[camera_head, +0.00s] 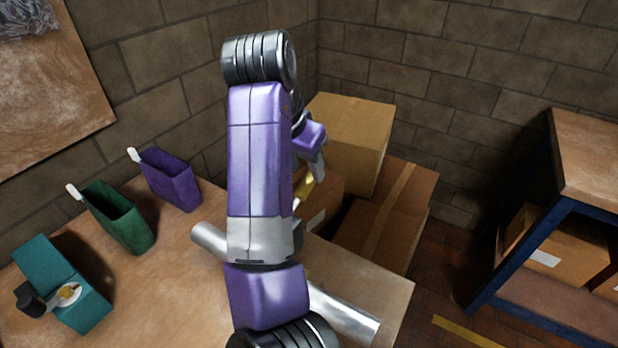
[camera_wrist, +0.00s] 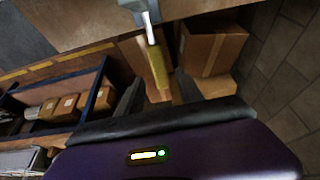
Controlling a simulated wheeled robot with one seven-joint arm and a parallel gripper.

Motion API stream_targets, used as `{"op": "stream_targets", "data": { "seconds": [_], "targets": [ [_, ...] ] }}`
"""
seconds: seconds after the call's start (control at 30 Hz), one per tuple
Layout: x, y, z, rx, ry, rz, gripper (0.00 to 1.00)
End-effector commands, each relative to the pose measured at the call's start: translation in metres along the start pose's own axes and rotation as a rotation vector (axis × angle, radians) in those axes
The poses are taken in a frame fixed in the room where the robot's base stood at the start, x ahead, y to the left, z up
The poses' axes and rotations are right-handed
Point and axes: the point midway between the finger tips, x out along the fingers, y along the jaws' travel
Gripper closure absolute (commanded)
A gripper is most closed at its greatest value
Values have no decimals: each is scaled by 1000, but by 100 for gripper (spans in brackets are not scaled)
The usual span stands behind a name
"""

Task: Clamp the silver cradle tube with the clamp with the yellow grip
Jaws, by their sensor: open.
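The silver tube (camera_head: 345,312) lies along the wooden table; my arm hides its middle, and its other end shows left of the arm. The clamp's yellow grip (camera_head: 304,188) shows just right of my arm, near the table's far right edge. In the wrist view the yellow grip (camera_wrist: 158,66) points down from a pale metal piece at the table edge. My gripper (camera_wrist: 158,80) is open, with one dark finger on each side of the grip. In the head view my gripper (camera_head: 316,160) is partly hidden by my arm. Contact between fingers and grip cannot be told.
A teal box (camera_head: 55,265) with a black and silver item, a green bin (camera_head: 118,215) and a purple bin (camera_head: 170,180) stand on the table's left. Cardboard boxes (camera_head: 350,130) stack beyond the table. A blue-framed shelf (camera_head: 520,255) stands right, with open floor between.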

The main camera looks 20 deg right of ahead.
Motion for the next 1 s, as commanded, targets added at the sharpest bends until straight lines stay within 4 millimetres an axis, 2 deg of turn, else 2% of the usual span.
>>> {"op": "stream_targets", "data": {
  "seconds": [0.1,0.3,0.67,0.9,1.0],
  "targets": [
    [21,1,0,1,1,2,56],
    [41,0,0,-1,0,0,56],
    [47,0,0,0,2,-2,56],
    [47,0,0,0,2,-2,100],
    [47,0,0,0,2,-2,100]
  ]
}}
